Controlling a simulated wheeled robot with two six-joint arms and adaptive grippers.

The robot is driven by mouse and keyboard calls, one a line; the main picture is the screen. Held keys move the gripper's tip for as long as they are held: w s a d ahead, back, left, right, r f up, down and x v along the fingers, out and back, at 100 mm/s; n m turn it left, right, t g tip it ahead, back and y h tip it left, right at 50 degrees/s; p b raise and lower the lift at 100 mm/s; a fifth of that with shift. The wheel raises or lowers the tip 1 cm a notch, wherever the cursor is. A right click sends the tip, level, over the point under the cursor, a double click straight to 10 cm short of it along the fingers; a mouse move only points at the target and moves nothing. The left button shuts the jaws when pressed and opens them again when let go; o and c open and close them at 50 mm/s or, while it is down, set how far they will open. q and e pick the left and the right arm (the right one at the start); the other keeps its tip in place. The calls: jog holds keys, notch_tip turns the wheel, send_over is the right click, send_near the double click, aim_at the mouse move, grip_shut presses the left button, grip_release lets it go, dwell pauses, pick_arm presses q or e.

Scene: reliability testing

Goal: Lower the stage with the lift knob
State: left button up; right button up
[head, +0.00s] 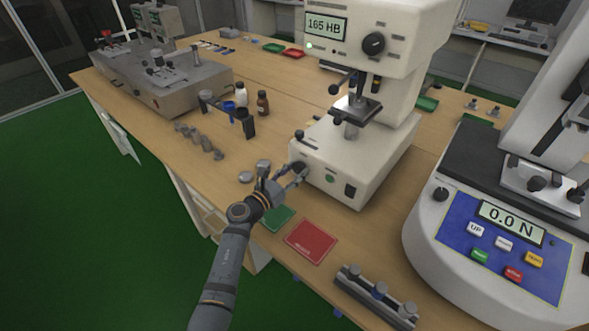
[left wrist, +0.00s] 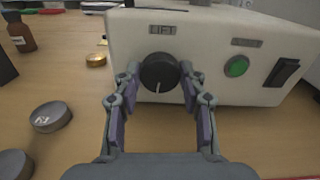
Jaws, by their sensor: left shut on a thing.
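The hardness tester (head: 345,150) stands on the bench with "165 HB" on its display. Its stage (head: 358,108) is a dark plate on a post under the head. The lift knob (left wrist: 159,73) is a black round dial with a white mark pointing down, on the front face under a small label. My left gripper (head: 296,174) is at the front left of the tester base. In the left wrist view my left gripper (left wrist: 158,80) has its fingers on both sides of the knob, shut on it. My right gripper is not in view.
A green button (left wrist: 237,66) and a black rocker switch (left wrist: 282,72) are right of the knob. Metal discs (left wrist: 50,117) lie to the left. Green and red mats (head: 311,241) lie in front. A force tester (head: 495,230) stands at the right.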

pick_arm(q)
jog(key=shift+n+p, duration=1.1)
jog(key=shift+n, duration=0.9)
jog(key=o, duration=1.1)
jog(key=shift+a, duration=0.1)
jog(key=shift+o, duration=0.2)
jog(key=v, duration=1.2)
jog(key=shift+f, duration=0.15)
